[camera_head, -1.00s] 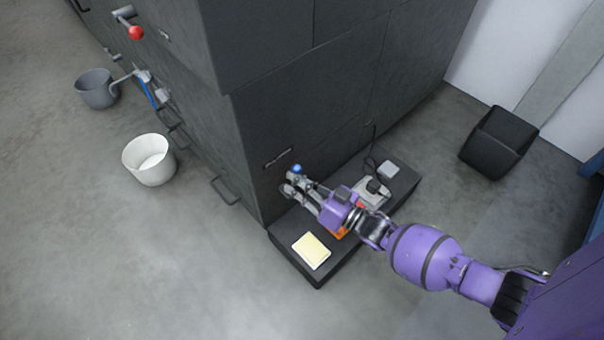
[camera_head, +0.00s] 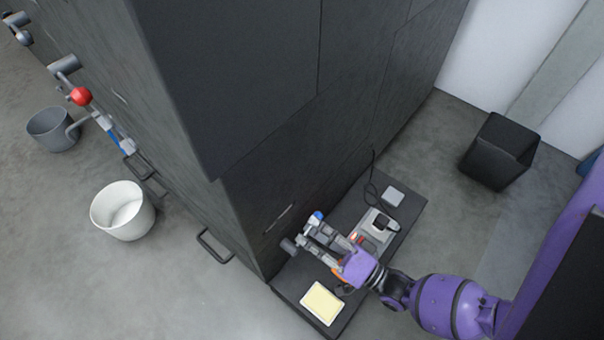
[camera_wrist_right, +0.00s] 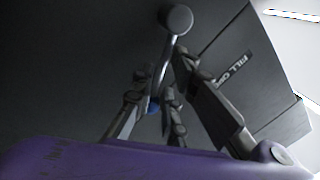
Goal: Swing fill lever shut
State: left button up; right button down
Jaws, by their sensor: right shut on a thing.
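The fill lever shows on the dark cabinet's side wall, with a round grey hub (camera_head: 288,246) and a blue knob (camera_head: 317,217) up and to the right of it. In the right wrist view its grey hub (camera_wrist_right: 176,18) is at the top, and its bar runs down between my fingers to the partly hidden blue knob (camera_wrist_right: 153,106). My right gripper (camera_head: 305,233) is shut on the lever between hub and knob; it also shows in the right wrist view (camera_wrist_right: 162,85). A label (camera_wrist_right: 236,68) starting "FILL" is partly readable beside it. My left gripper is out of view.
A low black plinth (camera_head: 288,291) below the lever carries a yellow pad (camera_head: 322,303) and a grey device (camera_head: 378,228). A black bin (camera_head: 498,152) stands right. White (camera_head: 123,210) and grey (camera_head: 52,129) buckets stand left, near a red-knobbed lever (camera_head: 81,96).

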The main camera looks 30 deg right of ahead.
jog(key=shift+a+f+m+b, duration=0.1)
jog(key=shift+f+m+b, duration=0.45)
jog(key=shift+m, duration=0.45)
jog(key=m, duration=0.1)
jog(key=f+m+h+b, duration=0.1)
jog(key=m, duration=0.1)
jog(key=shift+t+b, duration=0.3)
jog(key=shift+t, duration=0.1)
jog(key=shift+f+m, duration=0.25)
jog(key=shift+m, duration=0.55)
jog(key=shift+s+f+b, duration=0.1)
jog(key=shift+f+b, duration=0.15)
jog(key=shift+b, duration=0.05)
jog(key=c, duration=1.9)
grip_release()
jog(key=shift+d, duration=0.2)
jog(key=shift+o, duration=0.2)
jog(key=shift+d, duration=0.15)
jog(key=v, duration=1.2)
jog(key=shift+a+r, duration=0.1)
jog(key=shift+a, duration=0.15)
